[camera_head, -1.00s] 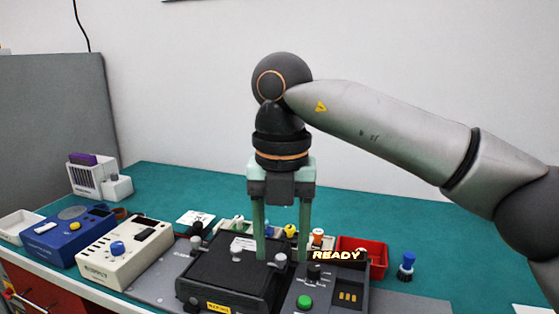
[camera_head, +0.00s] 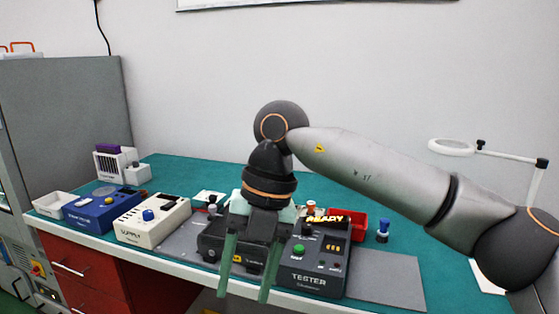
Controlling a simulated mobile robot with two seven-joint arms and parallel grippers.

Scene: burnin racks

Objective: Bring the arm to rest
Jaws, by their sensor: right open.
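My right gripper (camera_head: 247,292) hangs pointing down from my right arm (camera_head: 380,170), which comes in from the right. Its two green fingers are apart with nothing between them. The fingertips show in front of the table's front edge, and the gripper partly covers a black box (camera_head: 209,243) on the bench. My left gripper is not in the view.
The green bench (camera_head: 400,258) carries a tester (camera_head: 311,266) with a lit sign, a cream supply unit (camera_head: 152,222), a blue unit (camera_head: 100,214) and a red bin (camera_head: 352,221). A magnifier lamp (camera_head: 455,147) stands at right. Red drawers (camera_head: 85,272) are below.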

